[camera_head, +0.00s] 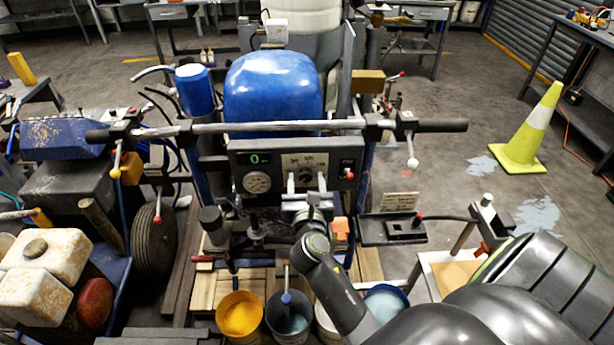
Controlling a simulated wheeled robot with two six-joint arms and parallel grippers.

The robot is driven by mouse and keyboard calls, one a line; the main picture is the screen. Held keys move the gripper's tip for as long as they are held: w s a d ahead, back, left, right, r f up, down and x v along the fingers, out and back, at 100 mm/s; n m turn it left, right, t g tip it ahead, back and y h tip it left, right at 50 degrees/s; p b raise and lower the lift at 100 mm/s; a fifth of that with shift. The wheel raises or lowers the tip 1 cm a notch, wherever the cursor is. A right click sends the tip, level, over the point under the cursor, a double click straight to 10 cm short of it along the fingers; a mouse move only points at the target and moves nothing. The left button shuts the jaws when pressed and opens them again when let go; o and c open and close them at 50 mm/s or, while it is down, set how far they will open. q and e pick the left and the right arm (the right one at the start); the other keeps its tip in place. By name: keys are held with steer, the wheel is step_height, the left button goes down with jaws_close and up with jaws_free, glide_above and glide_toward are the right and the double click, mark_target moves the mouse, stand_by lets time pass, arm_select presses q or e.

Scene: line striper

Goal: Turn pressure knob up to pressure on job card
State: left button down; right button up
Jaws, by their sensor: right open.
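The line striper's grey control panel (238,160) faces me below the blue engine cover. It carries a green digital display (260,159) that seems to read 0, a round white pressure gauge (257,182), and a pale plate with a dark pressure knob (305,173). My right gripper (306,183) is open in front of the panel, its two light fingertips to either side of the knob's lower area. I cannot tell whether they touch it. A pale card (399,201), possibly the job card, is right of the panel; its print is too small to read. My left gripper is not in view.
A handlebar (270,126) crosses above the panel. A red button (349,175) is at the panel's right. Paint buckets, including a yellow one (239,314), stand below. A yellow-green cone (535,130) stands on the floor at right.

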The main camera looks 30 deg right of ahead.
steer(key=shift+s+a, duration=0.1)
steer(key=shift+c, duration=0.3)
steer(key=c, duration=0.9)
steer(key=shift+m, duration=0.3)
